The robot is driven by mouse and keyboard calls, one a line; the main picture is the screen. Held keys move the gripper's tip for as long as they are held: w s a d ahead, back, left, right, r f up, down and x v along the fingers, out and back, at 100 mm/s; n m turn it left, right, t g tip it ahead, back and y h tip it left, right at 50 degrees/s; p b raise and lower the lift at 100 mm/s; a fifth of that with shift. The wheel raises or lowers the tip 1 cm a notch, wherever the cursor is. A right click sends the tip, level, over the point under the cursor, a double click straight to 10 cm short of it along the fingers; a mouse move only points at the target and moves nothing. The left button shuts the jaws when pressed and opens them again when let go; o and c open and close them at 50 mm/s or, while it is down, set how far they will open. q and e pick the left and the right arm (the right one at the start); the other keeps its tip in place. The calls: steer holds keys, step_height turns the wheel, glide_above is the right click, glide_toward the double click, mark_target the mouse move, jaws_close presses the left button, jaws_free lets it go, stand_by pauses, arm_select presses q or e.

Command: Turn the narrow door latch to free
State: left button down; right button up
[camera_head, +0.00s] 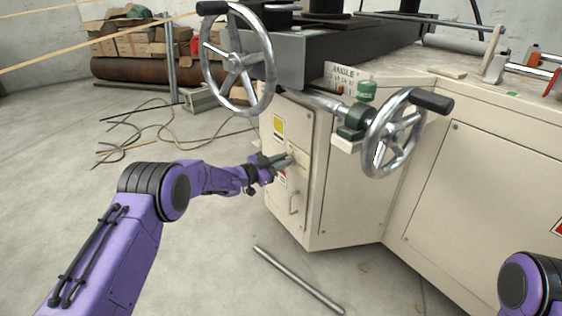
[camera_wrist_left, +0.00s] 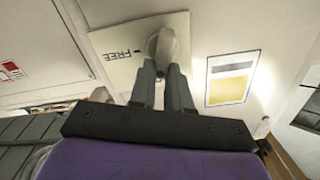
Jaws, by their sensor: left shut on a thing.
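The narrow door (camera_head: 298,206) is the slim cream panel on the left face of the machine. My left gripper (camera_head: 285,161) reaches it from the left at the latch. In the left wrist view the latch (camera_wrist_left: 162,42) is a pale rounded knob on a square plate (camera_wrist_left: 118,62) marked "FREE". The fingers of my left gripper (camera_wrist_left: 162,75) are shut on the latch. In the head view the gripper partly hides the latch. My right gripper is out of view; only part of my right arm shows at the lower right.
A yellow-and-white label (camera_head: 279,126) is above the latch, and a door handle (camera_head: 293,203) below. Two handwheels (camera_head: 236,62) (camera_head: 392,139) jut out above and right of the door. A metal rod (camera_head: 298,279) lies on the floor, and loose cables (camera_head: 160,125) lie farther back.

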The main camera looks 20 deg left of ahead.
arm_select(q)
steer(key=shift+s+d+f+m+b, duration=0.25)
steer(key=shift+m+b, duration=0.6)
steer(key=shift+m, duration=1.5)
steer(key=shift+f+m+b, duration=0.35)
steer(key=shift+m+b, duration=0.55)
steer(key=shift+m, duration=1.4)
steer(key=shift+s+d+f+m+b, duration=0.25)
steer(key=shift+m+b, duration=0.6)
steer(key=shift+m, duration=1.5)
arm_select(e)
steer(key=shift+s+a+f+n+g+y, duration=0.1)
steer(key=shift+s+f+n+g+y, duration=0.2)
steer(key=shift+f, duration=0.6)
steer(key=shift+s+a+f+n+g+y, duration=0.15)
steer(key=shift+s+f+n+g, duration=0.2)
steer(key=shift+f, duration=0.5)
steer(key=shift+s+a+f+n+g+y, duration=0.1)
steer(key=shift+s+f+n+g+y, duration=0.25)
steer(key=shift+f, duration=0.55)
arm_select(q)
steer(key=shift+w+a, duration=0.1)
steer(key=shift+w, duration=0.05)
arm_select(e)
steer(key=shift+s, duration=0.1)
arm_select(q)
steer(key=c, duration=1.1)
jaws_free()
